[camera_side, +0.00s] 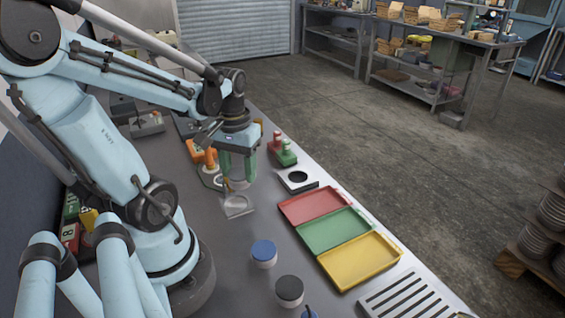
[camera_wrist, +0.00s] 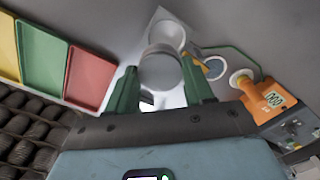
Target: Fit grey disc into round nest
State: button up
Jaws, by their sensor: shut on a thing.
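My gripper (camera_side: 237,178), with green fingers, points down and is shut on the grey disc (camera_wrist: 160,70). The disc sits between both fingertips in the wrist view; in the side view it is small and mostly hidden by the fingers. A light grey pan (camera_side: 237,207) with a round hollow lies on the bench just below and in front of the fingers. It also shows beyond the disc in the wrist view (camera_wrist: 168,33). The round nest, a pale block with a dark round hole (camera_side: 297,178), stands right of my gripper, apart from it. In the wrist view the nest is mostly hidden.
Red (camera_side: 314,204), green (camera_side: 334,230) and yellow (camera_side: 360,261) trays line the bench's right side. A blue-topped jar (camera_side: 264,252) and a black-topped jar (camera_side: 289,290) stand in front. Red and green-handled items are behind the nest. An orange device (camera_wrist: 264,98) is near my gripper.

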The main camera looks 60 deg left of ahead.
aim_at(234, 186)
jog(key=shift+s+a+f+n, duration=0.2)
jog(key=shift+s+f+n, duration=0.1)
jog(key=shift+s+f, duration=0.4)
jog(key=shift+f, duration=1.8)
jog(key=shift+f, duration=0.6)
dwell(0.4)
jog(key=o, duration=1.2)
jog(key=shift+r, duration=0.1)
jog(key=shift+r, duration=5.95)
